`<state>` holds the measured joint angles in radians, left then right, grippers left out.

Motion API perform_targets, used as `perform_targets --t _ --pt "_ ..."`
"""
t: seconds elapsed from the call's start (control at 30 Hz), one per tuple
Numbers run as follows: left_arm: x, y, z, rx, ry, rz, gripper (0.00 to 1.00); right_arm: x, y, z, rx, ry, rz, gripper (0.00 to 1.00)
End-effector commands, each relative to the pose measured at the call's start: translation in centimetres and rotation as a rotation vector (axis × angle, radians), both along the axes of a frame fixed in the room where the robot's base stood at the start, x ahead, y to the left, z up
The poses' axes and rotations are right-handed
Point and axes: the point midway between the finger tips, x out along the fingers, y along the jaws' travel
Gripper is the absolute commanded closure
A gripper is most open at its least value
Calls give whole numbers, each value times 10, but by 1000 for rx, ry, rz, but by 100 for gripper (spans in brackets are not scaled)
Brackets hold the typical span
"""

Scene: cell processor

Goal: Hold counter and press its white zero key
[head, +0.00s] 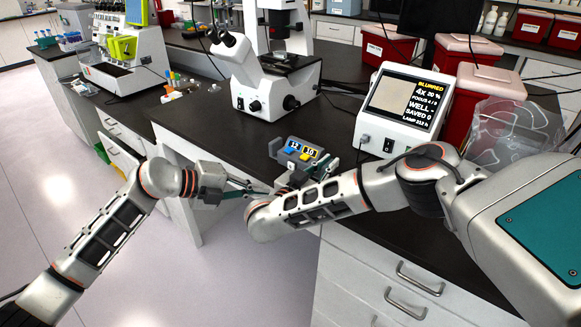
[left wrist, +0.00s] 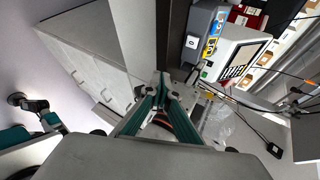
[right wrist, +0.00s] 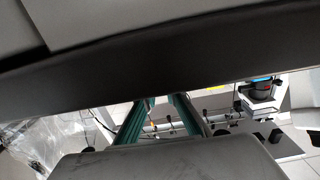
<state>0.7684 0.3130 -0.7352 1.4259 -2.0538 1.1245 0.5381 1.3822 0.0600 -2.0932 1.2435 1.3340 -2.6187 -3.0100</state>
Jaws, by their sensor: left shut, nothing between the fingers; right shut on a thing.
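The counter (head: 303,153) is a grey box with a blue key and a yellow key under displays reading 12 and 10. It is at the front edge of the dark bench. In the left wrist view the counter (left wrist: 203,22) shows at the top, with the white zero key (left wrist: 192,42) on its near side. My left gripper (head: 266,191) is shut and empty, just left of and below the counter, apart from it. My right gripper (right wrist: 163,100) is shut on the counter; its fingertips are mostly hidden behind my right arm in the head view and by a dark surface in the right wrist view.
A microscope (head: 268,75) stands behind the counter. A white screen unit (head: 395,108) reading BLURRED is at the right, with red bins (head: 475,85) beyond it. Drawers (head: 390,270) are below the bench edge. Open floor lies to the left.

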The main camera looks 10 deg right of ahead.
Motion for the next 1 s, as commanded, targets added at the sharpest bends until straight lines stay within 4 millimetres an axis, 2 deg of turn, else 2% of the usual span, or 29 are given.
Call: perform_targets --t 0.23,0.7,1.0 --pt "10 -11 1 -2 -1 0 100 0 0 -1 2 3 0 100" --pt "50 -54 1 -2 0 -1 100 0 0 -1 2 3 0 100" --pt "60 -65 0 0 -2 -1 100 0 0 -1 2 3 0 100"
